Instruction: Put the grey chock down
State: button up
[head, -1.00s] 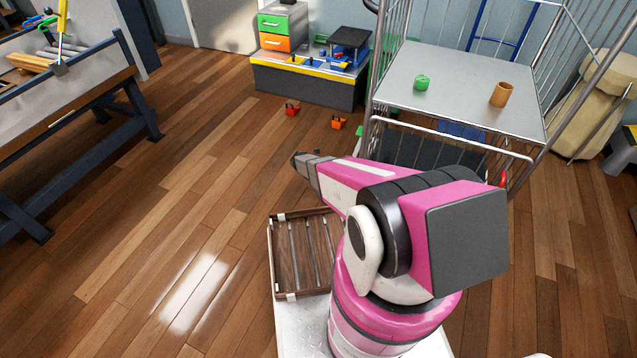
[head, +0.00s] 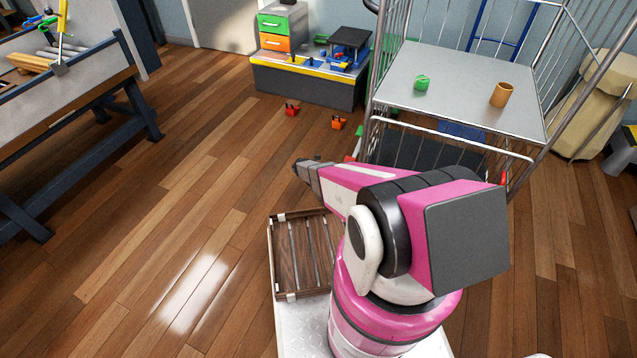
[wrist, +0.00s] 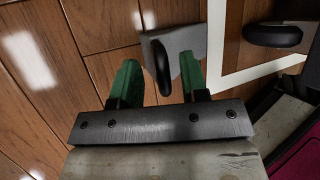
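The grey chock (wrist: 184,45) shows in the wrist view as a flat grey piece with a black upright handle (wrist: 160,72). It appears to rest on the wooden floor. My gripper (wrist: 158,60) has two green fingers spread on either side of the handle. There is a clear gap between the left finger and the handle. The right finger overlaps the grey body in the picture; I cannot tell whether it touches. In the head view my arm hides the gripper and the chock.
White floor tape (wrist: 217,60) forms a corner right of the chock, with another black-and-grey piece (wrist: 272,36) beyond it. A wire cage trolley (head: 450,85) stands ahead. A slatted wooden crate (head: 275,262) is beside my arm's base. The floor at left is open up to a workbench (head: 75,95).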

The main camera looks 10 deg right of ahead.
jog(key=v, duration=1.2)
jog(key=s+d+r+m+y, duration=0.2)
jog(key=s+r+m, duration=0.6)
jog(key=r+m, duration=0.2)
jog(key=s+d+r+m+g+y, duration=0.1)
jog(key=s+d+r+m+y, duration=0.1)
jog(key=s+r+m, duration=0.5)
jog(key=s+d+r+m+y, duration=0.2)
jog(key=s+r+m, duration=0.6)
jog(key=r+m, duration=0.5)
notch_tip(320, 180, up, 6)
jog(key=shift+s+f+g, duration=0.1)
jog(key=shift+s+g, duration=0.2)
jog(key=shift+d, duration=0.15)
